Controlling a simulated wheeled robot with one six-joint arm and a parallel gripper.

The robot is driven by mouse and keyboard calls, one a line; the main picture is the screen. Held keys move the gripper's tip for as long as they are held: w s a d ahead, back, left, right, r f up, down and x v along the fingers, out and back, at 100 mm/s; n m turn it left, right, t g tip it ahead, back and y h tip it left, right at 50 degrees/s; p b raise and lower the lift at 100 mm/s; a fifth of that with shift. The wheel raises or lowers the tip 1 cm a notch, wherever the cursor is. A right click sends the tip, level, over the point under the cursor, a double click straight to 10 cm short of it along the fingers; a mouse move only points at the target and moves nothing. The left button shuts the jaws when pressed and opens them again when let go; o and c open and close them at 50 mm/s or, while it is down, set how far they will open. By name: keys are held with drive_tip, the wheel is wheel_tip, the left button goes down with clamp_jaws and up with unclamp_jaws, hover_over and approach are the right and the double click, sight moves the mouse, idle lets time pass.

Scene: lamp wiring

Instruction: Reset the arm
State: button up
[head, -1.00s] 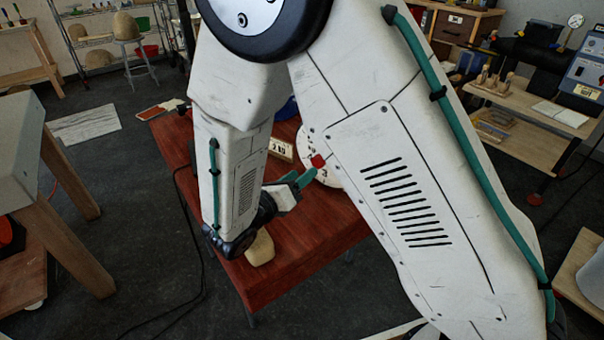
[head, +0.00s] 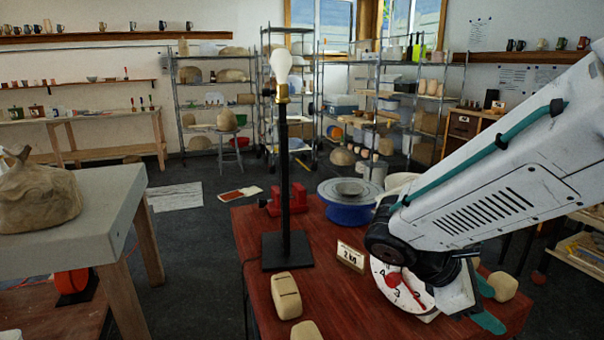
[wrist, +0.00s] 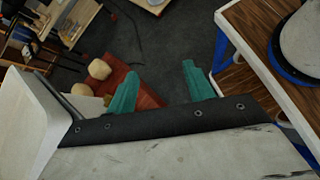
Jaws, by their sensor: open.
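My gripper (head: 487,304) is at the right end of the red table (head: 330,290), its teal fingers apart with nothing seen between them. The open fingers (wrist: 162,88) also show in the wrist view, above dark floor and part of the red table. A lamp with a black post and square base (head: 287,250) stands upright on the table's left part. A white bulb (head: 282,64) sits in the brass socket at its top. My gripper is well to the right of the lamp and apart from it.
A white dial scale (head: 392,290) stands left of my gripper, partly hidden by my arm. A "2 KG" sign (head: 350,257), blue wheel (head: 348,210), red vise (head: 290,187) and clay blocks (head: 286,295) are on the table. A grey-topped bench (head: 100,200) is at left.

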drive_tip(key=s+a+r+m+t+y, duration=0.1)
drive_tip(key=s+r+m+y, duration=0.1)
drive_tip(key=s+m+y, duration=0.3)
drive_tip(key=s+a+r+m+t+y, duration=0.1)
drive_tip(key=s+a+r+m+y, duration=0.1)
drive_tip(key=s+m+y, duration=0.3)
drive_tip(key=s+r+m, duration=0.1)
drive_tip(key=m, duration=0.2)
drive_tip(key=shift+s+m+t, duration=0.3)
drive_tip(key=shift+s+t, duration=0.1)
